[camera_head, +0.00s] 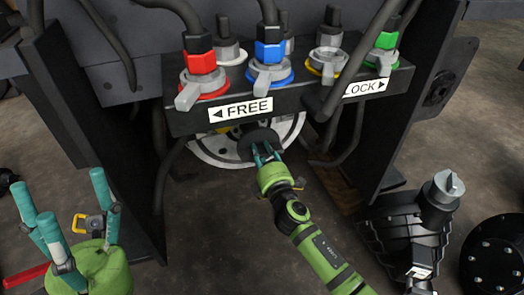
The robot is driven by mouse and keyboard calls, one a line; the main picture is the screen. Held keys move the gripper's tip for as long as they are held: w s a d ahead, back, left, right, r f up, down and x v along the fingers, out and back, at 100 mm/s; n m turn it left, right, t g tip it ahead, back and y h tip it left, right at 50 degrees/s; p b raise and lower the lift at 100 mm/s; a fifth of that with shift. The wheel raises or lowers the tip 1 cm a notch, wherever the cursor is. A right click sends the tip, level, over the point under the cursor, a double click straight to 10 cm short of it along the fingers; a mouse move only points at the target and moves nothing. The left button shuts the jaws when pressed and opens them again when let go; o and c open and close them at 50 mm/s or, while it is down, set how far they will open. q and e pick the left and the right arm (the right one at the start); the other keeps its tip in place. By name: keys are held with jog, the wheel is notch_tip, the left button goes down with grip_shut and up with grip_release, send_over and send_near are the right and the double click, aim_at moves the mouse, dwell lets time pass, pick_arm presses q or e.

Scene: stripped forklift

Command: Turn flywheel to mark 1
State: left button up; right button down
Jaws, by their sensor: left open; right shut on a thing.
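The flywheel (214,151) is a pale disc with dark markings, low behind the valve panel. The panel covers its upper part and my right gripper covers some of its middle, so I cannot read mark 1. My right gripper (264,152), on the green arm, is shut on a dark round knob (257,141) in front of the flywheel. Whether the knob is fixed to the flywheel is not clear. My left gripper (72,207) is open and empty at the lower left, with its teal fingers pointing up, well apart from the flywheel.
The dark valve panel (300,106) above carries red, blue, yellow and green fittings and FREE and LOCK labels. Dark side plates (110,150) flank the opening. Hoses hang at its right. A black ribbed part (405,230) stands on the floor at the lower right.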

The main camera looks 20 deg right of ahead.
jog(key=shift+w+d+r, duration=0.1)
jog(key=shift+w+r, duration=0.05)
jog(key=shift+w, duration=0.05)
jog(key=shift+m, duration=1.4)
jog(key=m, duration=0.2)
jog(key=shift+m, duration=0.4)
jog(key=shift+a, duration=0.2)
